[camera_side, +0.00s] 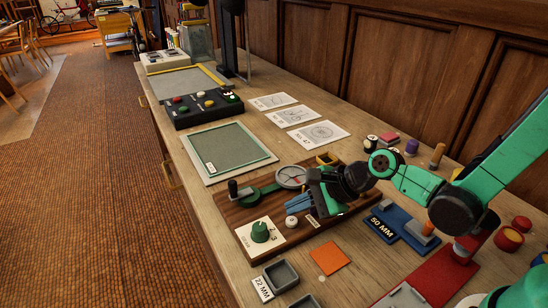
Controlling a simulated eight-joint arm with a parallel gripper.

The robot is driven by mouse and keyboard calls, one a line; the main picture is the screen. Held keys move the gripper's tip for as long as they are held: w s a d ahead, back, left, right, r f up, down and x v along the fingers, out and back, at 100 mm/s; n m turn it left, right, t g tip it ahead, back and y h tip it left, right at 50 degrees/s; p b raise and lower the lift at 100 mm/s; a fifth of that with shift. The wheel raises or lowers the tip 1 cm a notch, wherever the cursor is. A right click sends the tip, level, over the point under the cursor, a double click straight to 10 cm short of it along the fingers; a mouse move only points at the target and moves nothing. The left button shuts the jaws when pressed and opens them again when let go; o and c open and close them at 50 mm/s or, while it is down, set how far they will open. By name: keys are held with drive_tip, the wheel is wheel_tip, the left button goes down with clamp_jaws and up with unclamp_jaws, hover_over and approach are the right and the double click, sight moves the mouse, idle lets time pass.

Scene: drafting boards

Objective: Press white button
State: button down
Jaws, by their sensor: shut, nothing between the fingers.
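A small round white button (291,221) stands on the brown wooden board (228,211), in front of a small label. My gripper (288,203), with blue fingers, is shut and empty. It hangs over the board just above and behind the white button in the picture, and looks apart from it; the exact height gap cannot be told. Nothing of the button's top seems hidden.
The board also bears a green knob (260,231) on a white plate, a round dial (291,177) and a green lever (262,194). A black panel (187,120) with coloured buttons lies farther back. An orange square (329,258) and grey trays lie in front.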

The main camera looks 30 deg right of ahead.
sight(297, 223)
drive_tip(key=shift+r, duration=2.5)
drive_tip(key=shift+d, duration=0.1)
drive_tip(key=s+d+r+n+h, duration=0.2)
drive_tip(key=d+n, duration=0.3)
drive_tip(key=n, duration=0.4)
drive_tip(key=s+d+r+n+h, duration=0.2)
drive_tip(key=s+d+n+h, duration=0.2)
drive_tip(key=n, duration=0.5)
drive_tip(key=shift+s+d+n, duration=0.3)
drive_tip(key=shift+d, duration=0.3)
drive_tip(key=shift+a+r, duration=0.1)
drive_tip(key=shift+r, duration=0.05)
